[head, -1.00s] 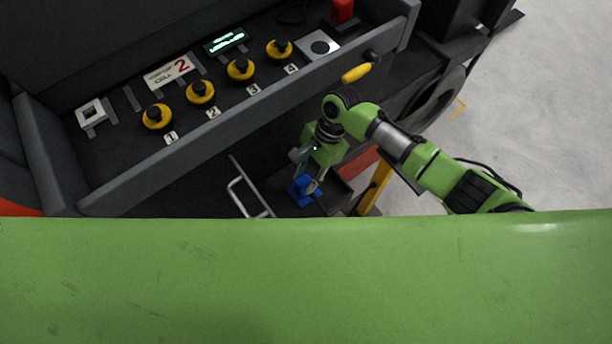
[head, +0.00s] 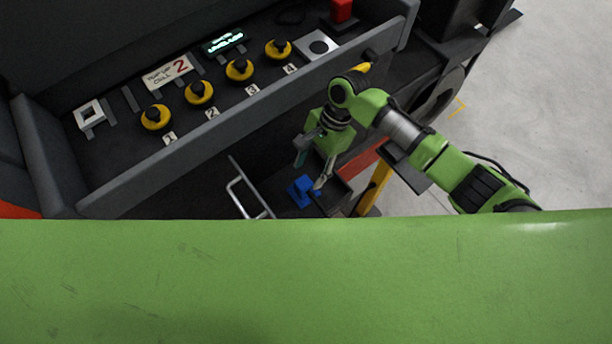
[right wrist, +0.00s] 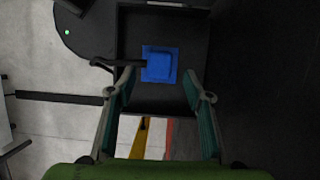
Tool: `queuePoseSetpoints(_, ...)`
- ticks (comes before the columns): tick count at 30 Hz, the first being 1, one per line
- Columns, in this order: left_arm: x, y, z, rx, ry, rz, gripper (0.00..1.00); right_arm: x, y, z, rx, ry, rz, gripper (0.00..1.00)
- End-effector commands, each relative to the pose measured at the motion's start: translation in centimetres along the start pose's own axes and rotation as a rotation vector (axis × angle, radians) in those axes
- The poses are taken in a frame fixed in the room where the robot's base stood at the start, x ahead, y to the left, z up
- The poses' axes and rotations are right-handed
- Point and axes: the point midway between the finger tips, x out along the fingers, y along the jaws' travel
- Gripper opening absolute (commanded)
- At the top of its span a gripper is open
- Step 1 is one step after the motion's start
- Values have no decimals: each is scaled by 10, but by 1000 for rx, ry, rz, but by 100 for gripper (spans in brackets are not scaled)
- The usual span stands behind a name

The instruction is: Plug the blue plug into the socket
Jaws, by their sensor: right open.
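The blue plug (head: 301,190) sits on a dark tray-like surface below the panel in the head view. In the right wrist view, the blue plug (right wrist: 159,64) is a blue block in a dark recess, ahead of and between the fingertips. My right gripper (head: 311,169) is open and empty, its fingers apart and clear of the plug; both fingers also show in the right wrist view (right wrist: 158,82). On the panel are a white square frame with a dark opening (head: 90,114) and a grey plate with a round dark centre (head: 316,45); I cannot tell which is the socket. My left gripper is out of view.
Several yellow-and-black knobs (head: 199,92) stand on the panel, with a lit display (head: 223,42) behind. The panel's raised front ledge (head: 245,107) lies left of my right gripper. A metal handle (head: 240,190) stands left of the plug. A red block (head: 342,10) is at the back.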

Motion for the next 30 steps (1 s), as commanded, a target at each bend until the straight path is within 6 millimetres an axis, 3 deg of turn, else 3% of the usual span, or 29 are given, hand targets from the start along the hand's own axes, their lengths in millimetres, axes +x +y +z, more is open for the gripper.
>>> queuePoseSetpoints(6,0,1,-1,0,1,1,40,-47,-1,0,-1,1,-4,47)
queuePoseSetpoints(12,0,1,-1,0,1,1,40,-72,-1,0,0,0,-2,47)
queuePoseSetpoints(30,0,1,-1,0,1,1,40,-76,-1,0,0,-1,0,47)
